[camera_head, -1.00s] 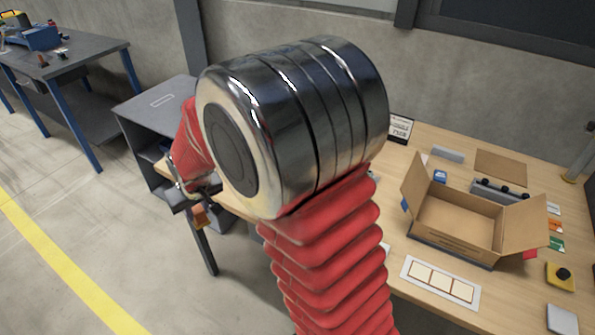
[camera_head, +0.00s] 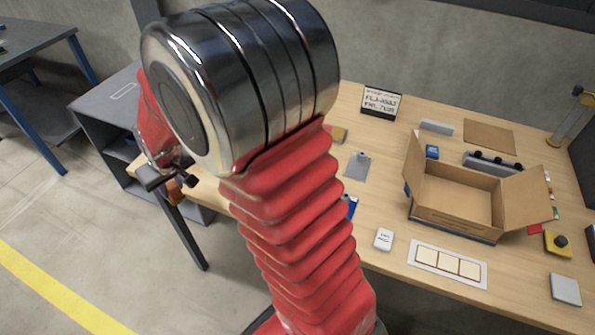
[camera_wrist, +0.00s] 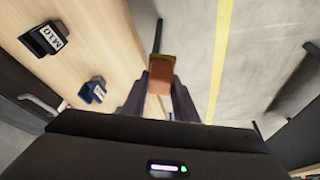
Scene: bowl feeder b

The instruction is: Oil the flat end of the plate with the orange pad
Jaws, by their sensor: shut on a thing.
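My gripper (camera_head: 165,180) is at the left, beyond the wooden table's left edge and over the floor. It is shut on the orange pad (camera_wrist: 160,75), a small orange-brown block between the fingers in the wrist view. In the head view the pad (camera_head: 176,190) is small and dark beside the jaws. A grey metal plate (camera_head: 357,167) with a small round mark near its far end lies on the table, just right of my arm. The pad is well apart from it. The plate does not show clearly in the wrist view.
On the wooden table (camera_head: 400,215) are an open cardboard box (camera_head: 458,205), a white panel with cream squares (camera_head: 447,262), a white block (camera_head: 383,239) and a sign (camera_head: 380,101). A grey cabinet (camera_head: 100,105) stands left.

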